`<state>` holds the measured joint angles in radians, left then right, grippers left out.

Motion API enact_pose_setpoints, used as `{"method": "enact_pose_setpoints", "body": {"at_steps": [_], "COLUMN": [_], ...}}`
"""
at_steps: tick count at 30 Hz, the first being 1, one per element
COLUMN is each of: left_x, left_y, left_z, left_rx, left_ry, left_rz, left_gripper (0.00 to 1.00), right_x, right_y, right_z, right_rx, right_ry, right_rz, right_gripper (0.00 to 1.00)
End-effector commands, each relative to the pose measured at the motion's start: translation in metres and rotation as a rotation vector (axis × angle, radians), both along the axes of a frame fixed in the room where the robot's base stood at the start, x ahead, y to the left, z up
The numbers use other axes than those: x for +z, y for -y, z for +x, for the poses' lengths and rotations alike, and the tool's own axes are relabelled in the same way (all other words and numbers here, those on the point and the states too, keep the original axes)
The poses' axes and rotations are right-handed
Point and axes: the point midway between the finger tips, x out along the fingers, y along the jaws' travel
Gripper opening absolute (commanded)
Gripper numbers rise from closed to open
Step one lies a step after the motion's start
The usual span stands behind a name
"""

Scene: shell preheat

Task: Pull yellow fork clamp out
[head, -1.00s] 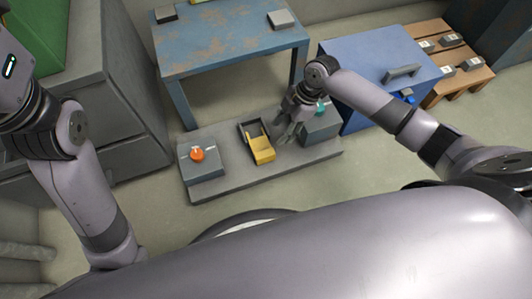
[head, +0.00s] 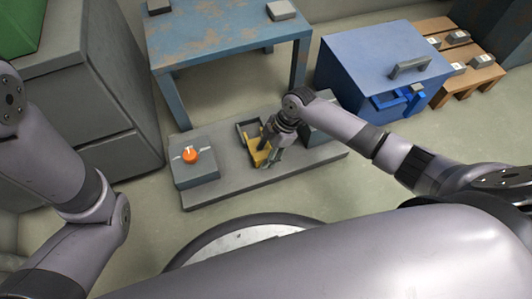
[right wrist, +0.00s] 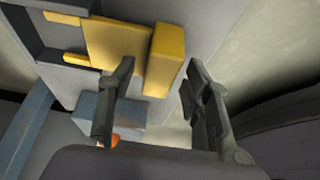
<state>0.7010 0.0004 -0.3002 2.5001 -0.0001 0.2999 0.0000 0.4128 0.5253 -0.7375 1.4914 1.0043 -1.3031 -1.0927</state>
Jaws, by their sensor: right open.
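The yellow fork clamp (head: 253,140) sits in a dark frame (head: 243,125) on the low grey platform, partly hidden by my right gripper (head: 270,152) in the head view. In the right wrist view the clamp shows as a flat yellow plate (right wrist: 112,42) with prongs in the dark frame and a thick raised end block (right wrist: 165,60). My right gripper (right wrist: 160,105) is open there. One finger overlaps the plate near the block in the picture, and the other is to the block's right. I cannot tell whether a finger touches it. My left gripper is outside the view.
A grey box with an orange knob (head: 190,154) stands left of the clamp on the platform (head: 225,182). Another grey box (head: 320,118) stands to the right. A worn blue table (head: 225,40) is behind, and a blue cabinet (head: 375,55) stands at right.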

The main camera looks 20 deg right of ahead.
Motion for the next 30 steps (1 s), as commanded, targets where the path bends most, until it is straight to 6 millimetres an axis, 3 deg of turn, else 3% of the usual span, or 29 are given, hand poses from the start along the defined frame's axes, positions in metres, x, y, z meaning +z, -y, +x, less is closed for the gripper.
{"method": "enact_pose_setpoints", "body": {"at_steps": [5, 25, 30], "left_x": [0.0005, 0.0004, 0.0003], "left_y": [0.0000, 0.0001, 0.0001], "left_z": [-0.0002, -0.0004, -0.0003], "left_rx": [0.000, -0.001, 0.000], "left_ry": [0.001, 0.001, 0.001], "left_rz": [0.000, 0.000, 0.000], "left_gripper": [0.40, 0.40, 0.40], "right_x": [0.0003, 0.0004, 0.0004], "right_y": [0.0000, 0.0003, 0.0003], "right_z": [-0.0001, -0.0001, -0.0001], "right_rx": [0.000, 0.000, 0.000], "right_ry": [0.000, 0.000, 0.000], "right_rz": [0.000, 0.000, 0.000], "right_gripper": [0.45, 0.01, 0.00]}}
